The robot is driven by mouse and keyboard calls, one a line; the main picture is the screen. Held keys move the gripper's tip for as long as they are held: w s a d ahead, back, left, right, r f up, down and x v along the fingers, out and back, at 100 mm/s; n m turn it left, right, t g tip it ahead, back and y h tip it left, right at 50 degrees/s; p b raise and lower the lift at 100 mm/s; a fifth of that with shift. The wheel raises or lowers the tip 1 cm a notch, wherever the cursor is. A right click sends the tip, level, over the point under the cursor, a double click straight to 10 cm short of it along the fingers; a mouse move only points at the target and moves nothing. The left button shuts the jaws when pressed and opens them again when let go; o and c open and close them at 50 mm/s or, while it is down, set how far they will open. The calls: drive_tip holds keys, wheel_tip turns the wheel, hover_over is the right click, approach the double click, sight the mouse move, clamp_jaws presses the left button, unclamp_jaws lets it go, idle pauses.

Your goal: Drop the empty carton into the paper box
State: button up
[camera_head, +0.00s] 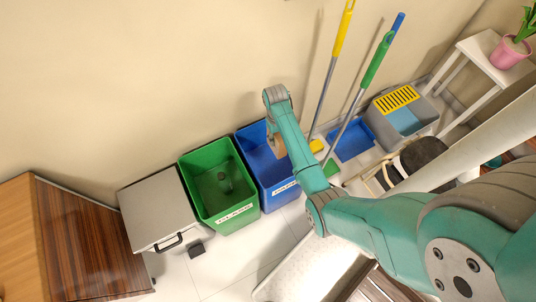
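The paper box is a blue open bin (250,138) against the wall, with a white label (286,188) on its front that my arm partly covers. My arm reaches over this bin, and its wrist end is above the bin's opening. My gripper (273,132) hangs there, small and mostly hidden by my arm. A small tan-brown piece (279,147) shows beside it, over the bin; it may be the carton, but I cannot tell whether the gripper's fingers are shut on it.
A green bin (190,176) labelled for glass, with a dark item inside, stands left of the blue bin. Further left are a grey lidded bin (155,205) and a wooden cabinet (85,245). Mops, a blue tray (352,140) and a grey bucket (420,106) stand right.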

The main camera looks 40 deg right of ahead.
drive_tip(key=shift+f, duration=2.3)
drive_tip(key=o, duration=1.1)
drive_tip(key=r, duration=0.4)
drive_tip(key=w+r, duration=0.1)
drive_tip(key=r, duration=0.7)
drive_tip(key=shift+w+d, duration=0.25)
drive_tip(key=shift+w, duration=0.1)
